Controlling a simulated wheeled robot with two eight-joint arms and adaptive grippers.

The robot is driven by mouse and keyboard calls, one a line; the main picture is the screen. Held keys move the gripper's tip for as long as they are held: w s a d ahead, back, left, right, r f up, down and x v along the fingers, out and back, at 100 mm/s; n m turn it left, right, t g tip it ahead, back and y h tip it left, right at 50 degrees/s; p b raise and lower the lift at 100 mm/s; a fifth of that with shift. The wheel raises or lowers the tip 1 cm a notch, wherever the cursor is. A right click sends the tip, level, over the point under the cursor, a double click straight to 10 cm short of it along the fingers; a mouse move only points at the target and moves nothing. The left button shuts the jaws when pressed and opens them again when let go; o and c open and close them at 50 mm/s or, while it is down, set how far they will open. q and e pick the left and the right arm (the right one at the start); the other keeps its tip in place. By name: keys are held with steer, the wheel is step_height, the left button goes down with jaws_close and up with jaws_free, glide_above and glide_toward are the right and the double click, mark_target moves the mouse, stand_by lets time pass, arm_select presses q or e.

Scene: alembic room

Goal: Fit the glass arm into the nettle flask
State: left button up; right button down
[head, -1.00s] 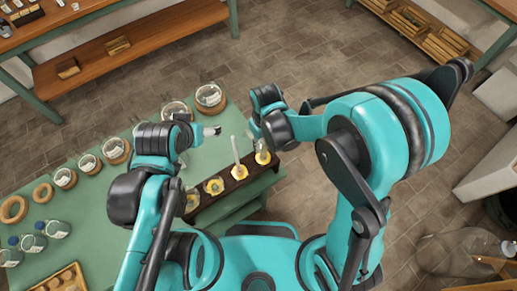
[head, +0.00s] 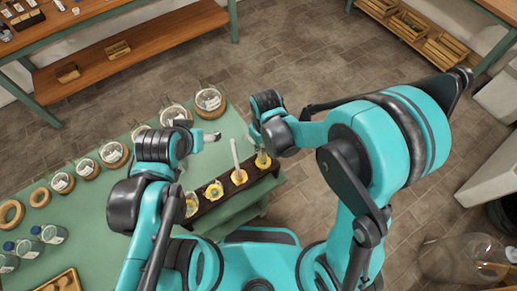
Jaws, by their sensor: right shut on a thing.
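My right gripper (head: 257,135) is over the right end of a dark rack (head: 208,207). It is shut on a thin, clear piece, apparently a glass arm (head: 262,152), upright at the rack's end yellow ring. Another pale glass arm (head: 235,153) stands in the rack just left of it. My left gripper (head: 208,137) is over the green table, left of the rack's glass arms; its fingers are too small to read. Several round labelled flasks stand in cork rings, among them one at the back (head: 208,99). Their labels are unreadable, so I cannot tell which is the nettle flask.
The green table (head: 90,215) also carries empty cork rings (head: 11,213), blue-capped bottles (head: 50,234) and a wooden tray (head: 66,281) at front left. A wooden shelf bench (head: 120,50) stands behind.

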step_height(320, 180, up, 5)
steer(key=p, duration=0.3)
steer(key=shift+r, duration=0.1)
stand_by(0.7)
